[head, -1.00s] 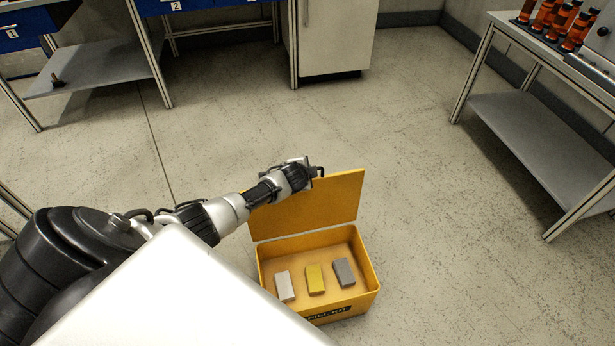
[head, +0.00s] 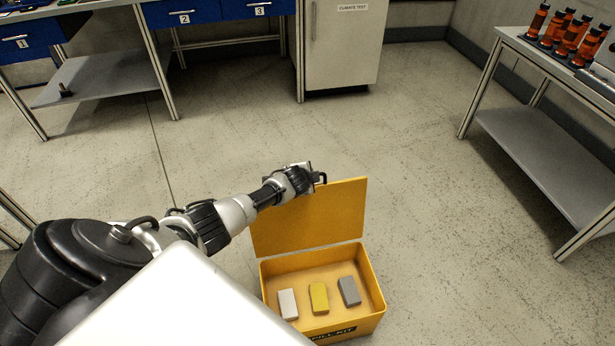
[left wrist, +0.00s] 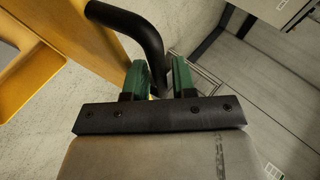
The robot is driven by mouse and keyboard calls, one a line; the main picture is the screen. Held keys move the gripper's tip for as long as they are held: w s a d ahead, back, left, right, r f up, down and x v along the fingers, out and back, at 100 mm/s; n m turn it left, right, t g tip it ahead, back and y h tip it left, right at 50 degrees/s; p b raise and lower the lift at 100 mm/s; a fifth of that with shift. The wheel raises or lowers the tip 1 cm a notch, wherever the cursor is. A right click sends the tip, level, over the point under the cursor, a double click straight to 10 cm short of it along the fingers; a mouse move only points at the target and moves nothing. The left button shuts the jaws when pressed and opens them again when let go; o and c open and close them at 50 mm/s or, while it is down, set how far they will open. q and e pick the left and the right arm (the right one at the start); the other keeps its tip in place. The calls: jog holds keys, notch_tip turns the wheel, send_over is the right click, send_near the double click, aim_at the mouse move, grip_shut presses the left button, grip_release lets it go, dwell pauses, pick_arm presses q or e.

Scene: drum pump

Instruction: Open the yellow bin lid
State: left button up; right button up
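The yellow bin (head: 376,290) stands on the floor with its lid (head: 335,215) raised at its back edge, so the inside is open to view. The lid stands roughly upright. My left gripper (head: 313,178) is at the lid's upper edge, with a black handle (head: 321,179) at its tip. In the left wrist view, the green fingers (left wrist: 160,82) sit on both sides of the curved black handle (left wrist: 140,28) and appear shut on it. The yellow lid (left wrist: 75,38) shows beside them. My right gripper is in neither view.
A white block (head: 287,303), a yellow block (head: 319,297) and a grey block (head: 349,291) lie inside the bin. A bench (head: 530,140) with orange bottles (head: 570,32) stands at the right. A white cabinet (head: 340,50) is at the back. The floor between is clear.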

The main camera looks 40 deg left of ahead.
pick_arm(q)
jog(key=shift+o, duration=0.8)
jog(key=shift+s+d+r+p, duration=0.1)
jog(key=shift+s+r+p, duration=0.3)
jog(key=shift+p+v, duration=0.7)
jog(key=shift+v, duration=0.45)
jog(key=p+v, duration=0.2)
jog(key=v, duration=0.5)
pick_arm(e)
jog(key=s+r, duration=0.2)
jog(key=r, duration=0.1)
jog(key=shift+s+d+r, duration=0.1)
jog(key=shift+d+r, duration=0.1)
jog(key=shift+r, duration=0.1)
pick_arm(q)
jog(key=shift+s+d, duration=0.1)
jog(key=shift+s, duration=0.05)
